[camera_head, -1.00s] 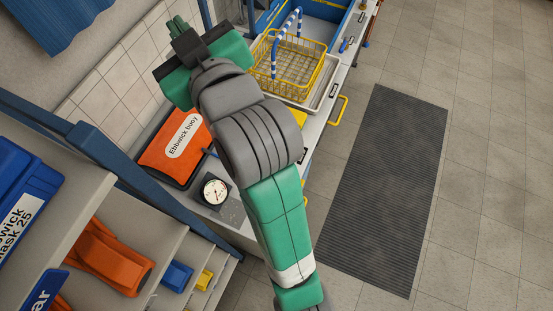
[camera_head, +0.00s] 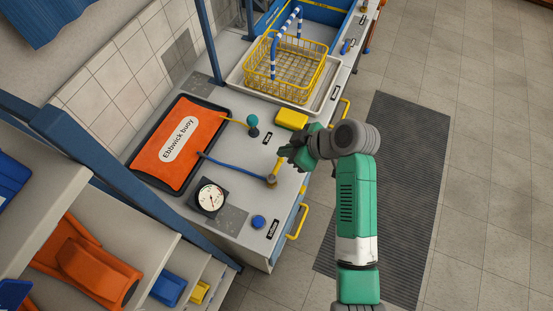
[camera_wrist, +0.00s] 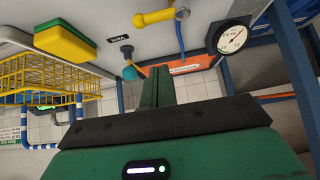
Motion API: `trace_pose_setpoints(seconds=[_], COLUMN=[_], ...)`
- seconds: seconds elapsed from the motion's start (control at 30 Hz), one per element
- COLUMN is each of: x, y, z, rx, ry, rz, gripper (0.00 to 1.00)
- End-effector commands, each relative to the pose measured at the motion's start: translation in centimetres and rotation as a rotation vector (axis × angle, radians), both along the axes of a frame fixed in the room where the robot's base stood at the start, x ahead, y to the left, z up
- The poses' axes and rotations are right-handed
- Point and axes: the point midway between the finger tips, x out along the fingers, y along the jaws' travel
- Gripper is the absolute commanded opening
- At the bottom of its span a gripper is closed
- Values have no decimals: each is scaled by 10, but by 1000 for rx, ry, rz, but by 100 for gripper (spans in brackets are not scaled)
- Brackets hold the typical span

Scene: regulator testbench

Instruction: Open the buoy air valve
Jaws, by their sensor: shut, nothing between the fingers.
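The orange buoy (camera_head: 165,150), labelled "Ebbwick buoy", lies in a black tray on the bench. A blue hose (camera_head: 235,167) runs from it to a yellow valve (camera_head: 271,181) near the bench's front edge. A yellow hose (camera_head: 233,119) runs to a teal knob (camera_head: 253,121). In the wrist view the yellow handle (camera_wrist: 154,18) and the teal knob (camera_wrist: 128,73) show, with a "Vent" label near the knob. My gripper (camera_head: 284,153) is shut and empty, above the front edge beside the yellow valve, apart from it. The wrist view shows its fingers (camera_wrist: 157,87) together.
A round gauge (camera_head: 210,198) and a blue button (camera_head: 258,222) are on the bench. A yellow sponge (camera_head: 291,119) lies close behind my gripper. A yellow wire basket (camera_head: 285,75) stands farther back. Shelves fill the lower left.

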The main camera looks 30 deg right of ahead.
Motion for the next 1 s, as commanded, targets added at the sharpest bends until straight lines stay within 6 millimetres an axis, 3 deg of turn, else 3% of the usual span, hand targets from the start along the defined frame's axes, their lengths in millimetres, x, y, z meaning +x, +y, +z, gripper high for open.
trace_pose_setpoints(seconds=[0.17, 0.57, 0.73, 1.0], x=[9, 56, 33, 23], y=[7, 42, 24, 17], z=[-11, -75, -76, -80], rx=[1, -1, 0, -1], ry=[2, 2, 0, -1], rz=[0, 1, -5, -1], gripper=[0, 0, 0, 0])
